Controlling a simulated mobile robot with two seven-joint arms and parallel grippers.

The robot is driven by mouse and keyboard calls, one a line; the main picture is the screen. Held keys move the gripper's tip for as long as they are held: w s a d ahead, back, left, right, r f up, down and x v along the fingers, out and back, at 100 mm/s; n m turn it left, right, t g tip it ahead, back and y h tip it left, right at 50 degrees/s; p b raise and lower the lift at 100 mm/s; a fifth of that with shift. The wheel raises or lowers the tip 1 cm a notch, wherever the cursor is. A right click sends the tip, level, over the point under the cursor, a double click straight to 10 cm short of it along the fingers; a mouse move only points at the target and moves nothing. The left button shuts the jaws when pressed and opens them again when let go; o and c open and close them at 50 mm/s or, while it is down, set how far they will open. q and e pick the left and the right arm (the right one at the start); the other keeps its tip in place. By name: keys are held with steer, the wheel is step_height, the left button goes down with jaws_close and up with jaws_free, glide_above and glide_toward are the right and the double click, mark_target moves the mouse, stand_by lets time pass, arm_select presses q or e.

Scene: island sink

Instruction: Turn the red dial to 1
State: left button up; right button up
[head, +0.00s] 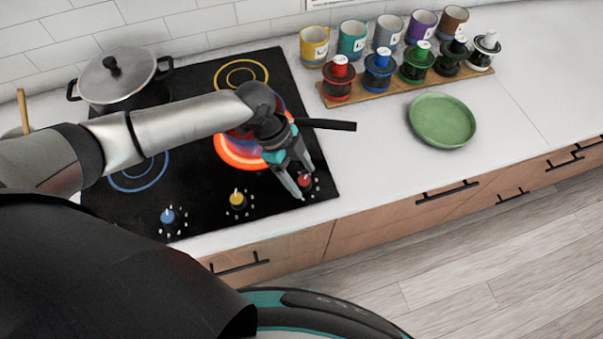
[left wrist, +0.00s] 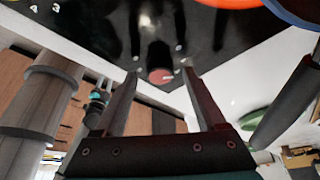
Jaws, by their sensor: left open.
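The red dial (head: 305,182) is at the front right corner of the black stovetop. In the left wrist view the red dial (left wrist: 160,76) shows its round red face between the fingertips. My left gripper (head: 306,184) reaches down over it, open, with one finger on each side. The left wrist view shows the two fingers (left wrist: 160,72) apart around the dial; whether they touch it I cannot tell. The number marks around the dial are too small to read.
A pan's black handle (head: 328,124) sticks out right beside my left gripper, near the glowing red burner (head: 228,155). Yellow (head: 238,199) and blue (head: 168,216) dials sit left. A lidded pot (head: 118,78) stands behind. A green plate (head: 442,120) lies on the right counter.

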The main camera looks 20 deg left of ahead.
arm_select(q)
steer(key=v, duration=1.4)
steer(key=shift+r, duration=0.35)
